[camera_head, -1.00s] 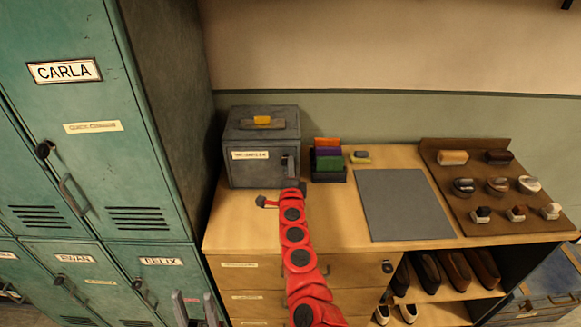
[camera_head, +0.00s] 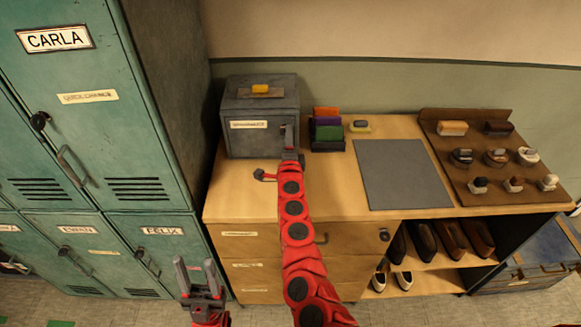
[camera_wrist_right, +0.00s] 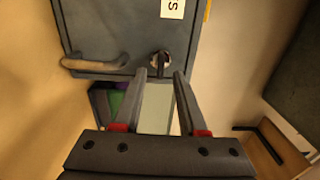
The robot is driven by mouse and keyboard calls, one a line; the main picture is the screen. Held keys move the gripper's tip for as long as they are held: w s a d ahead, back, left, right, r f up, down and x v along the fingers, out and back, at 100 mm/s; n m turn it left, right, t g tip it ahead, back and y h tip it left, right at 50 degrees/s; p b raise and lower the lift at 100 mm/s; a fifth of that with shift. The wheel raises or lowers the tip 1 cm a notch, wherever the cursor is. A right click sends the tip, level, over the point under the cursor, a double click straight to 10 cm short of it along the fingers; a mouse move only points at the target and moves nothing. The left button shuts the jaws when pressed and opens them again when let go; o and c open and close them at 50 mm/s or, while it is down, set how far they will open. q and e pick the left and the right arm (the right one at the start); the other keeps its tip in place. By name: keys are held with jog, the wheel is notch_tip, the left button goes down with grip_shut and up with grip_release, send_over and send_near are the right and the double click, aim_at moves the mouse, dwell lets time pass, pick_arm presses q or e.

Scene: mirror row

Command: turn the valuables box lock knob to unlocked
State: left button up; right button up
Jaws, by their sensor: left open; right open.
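The grey valuables box (camera_head: 235,143) stands at the back left of the wooden cabinet top, with a white label on its front. In the right wrist view, the box's face (camera_wrist_right: 110,30) fills the top. Its dark lock knob (camera_wrist_right: 160,62) shows there with a paler metal edge; I cannot tell its setting. My right gripper (camera_wrist_right: 160,74) is open, its fingertips just short of the knob in the picture, one to each side; contact cannot be told. In the head view, my right gripper (camera_head: 290,152) is at the box's front. My left gripper (camera_head: 195,263) is open and empty, low by the lockers.
Teal lockers (camera_head: 100,140) rise at the left. Coloured blocks in a dark holder (camera_head: 327,146) stand right of the box. A grey mat (camera_head: 400,175) and a brown brush board (camera_head: 437,140) lie further right. Shoes (camera_head: 450,240) sit on shelves below.

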jog(key=s+p, duration=0.1)
jog(key=s, duration=1.5)
jog(key=shift+d, duration=0.15)
